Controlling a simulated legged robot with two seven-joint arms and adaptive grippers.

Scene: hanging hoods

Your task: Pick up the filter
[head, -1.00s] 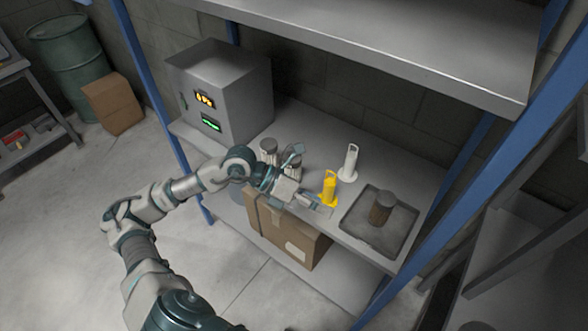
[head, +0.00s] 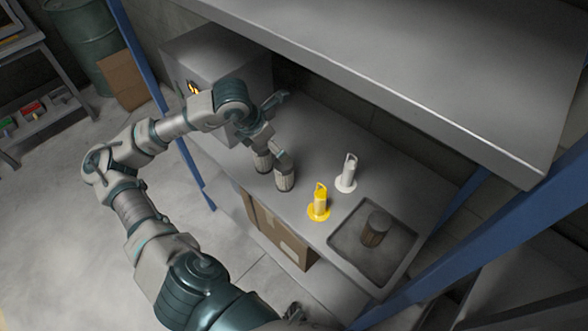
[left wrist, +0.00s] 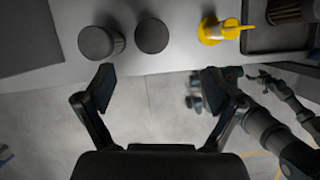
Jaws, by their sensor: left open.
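Two ribbed cylindrical filters with grey caps stand upright on the shelf, the left filter (head: 262,161) and the right filter (head: 285,176). A third, brownish filter (head: 375,231) stands in a shallow grey tray (head: 345,243). My left gripper (head: 281,128) is open and empty above the two left filters, partly overlapping them in the head view. In the left wrist view, its spread fingers (left wrist: 158,85) are below the round tops of the left filter (left wrist: 97,42) and right filter (left wrist: 151,36), with nothing between them. My right arm shows partly at the right there; its jaws are unclear.
A yellow holder (head: 319,206) and a white holder (head: 347,174) stand between the filters and the tray. A grey control box (head: 215,60) stands at the shelf's left. An upper shelf (head: 400,75) overhangs, and blue posts (head: 150,85) flank the rack.

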